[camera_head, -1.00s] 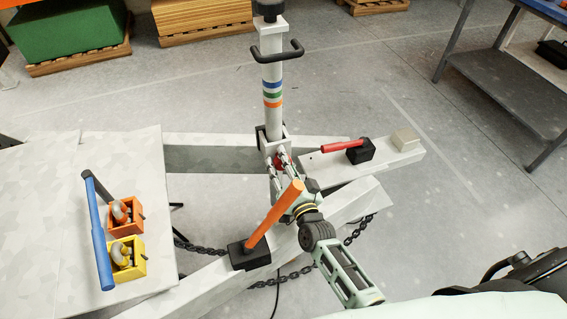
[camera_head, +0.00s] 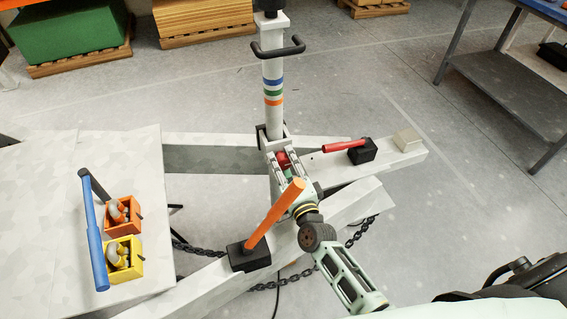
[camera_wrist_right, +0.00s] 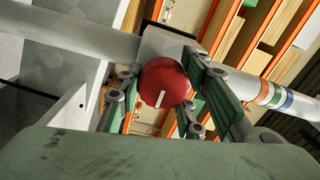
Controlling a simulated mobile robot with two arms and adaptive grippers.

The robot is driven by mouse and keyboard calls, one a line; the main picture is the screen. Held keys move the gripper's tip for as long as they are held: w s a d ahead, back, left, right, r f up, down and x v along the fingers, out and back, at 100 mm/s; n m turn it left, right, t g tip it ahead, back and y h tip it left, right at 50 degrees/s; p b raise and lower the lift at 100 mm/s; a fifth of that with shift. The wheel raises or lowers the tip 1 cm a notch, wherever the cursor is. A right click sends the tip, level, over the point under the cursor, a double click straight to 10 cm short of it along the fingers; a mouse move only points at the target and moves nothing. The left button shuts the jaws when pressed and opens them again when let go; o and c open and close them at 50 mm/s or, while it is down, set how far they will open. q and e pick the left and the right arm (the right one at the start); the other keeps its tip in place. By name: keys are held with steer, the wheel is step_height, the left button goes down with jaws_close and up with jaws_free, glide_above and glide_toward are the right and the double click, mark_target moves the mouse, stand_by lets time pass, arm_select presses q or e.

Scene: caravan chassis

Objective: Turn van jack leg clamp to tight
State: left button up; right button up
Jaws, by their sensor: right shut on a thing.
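The jack leg is a white upright post (camera_head: 273,112) with blue, green and orange bands; it also shows in the right wrist view (camera_wrist_right: 235,84). The clamp's round red knob (camera_head: 283,159) sits low on the post's bracket. In the right wrist view the knob (camera_wrist_right: 165,83) carries a short white line, nearly upright and slightly tilted. My right gripper (camera_head: 284,162) reaches the knob from the front, with its fingers on both sides of it, shut on it. The knob's far side is hidden. My left gripper is not in view.
An orange-handled lever (camera_head: 275,215) stands close beside my right gripper. A red-handled lever (camera_head: 343,146) lies on the beam to the right. A blue bar (camera_head: 95,245) and orange (camera_head: 134,228) and yellow (camera_head: 134,270) boxes are at left. A chain (camera_head: 265,285) hangs below.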

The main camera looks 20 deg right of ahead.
steer(key=shift+d+f, duration=0.1)
stand_by(0.3)
steer(key=o, duration=1.1)
steer(key=shift+s, duration=0.15)
steer(key=s, duration=1.1)
steer(key=shift+s+d, duration=0.2)
steer(key=shift+s, duration=0.15)
steer(key=shift+f, duration=0.1)
